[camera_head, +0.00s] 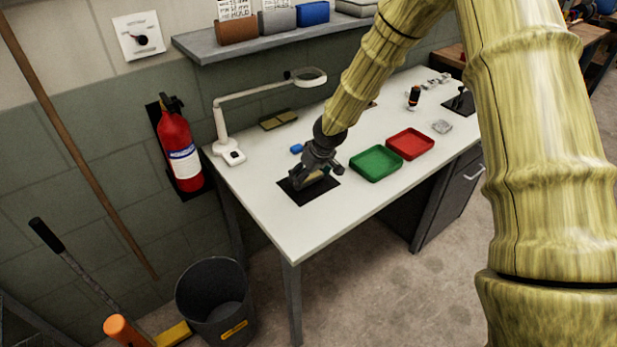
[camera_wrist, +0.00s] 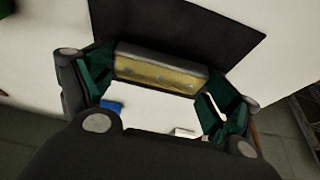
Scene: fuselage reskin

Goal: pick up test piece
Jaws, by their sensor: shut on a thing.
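The test piece (camera_wrist: 160,72) is a small block with a yellowish face and a grey upper side. In the wrist view it spans the gap between the dark green-padded fingers of my gripper (camera_wrist: 158,78), which are shut on its two ends. In the head view my gripper (camera_head: 310,179) is low over the black mat (camera_head: 322,192) near the table's left front, hiding most of the piece (camera_head: 316,176). The mat also shows in the wrist view (camera_wrist: 185,25). I cannot tell whether the piece touches the mat.
A green tray (camera_head: 376,163) and a red tray (camera_head: 410,144) lie to the right on the white table (camera_head: 275,222). A small blue object (camera_head: 296,149) and a magnifier lamp (camera_head: 229,150) stand behind left. A shelf (camera_head: 270,43) hangs above the table's back.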

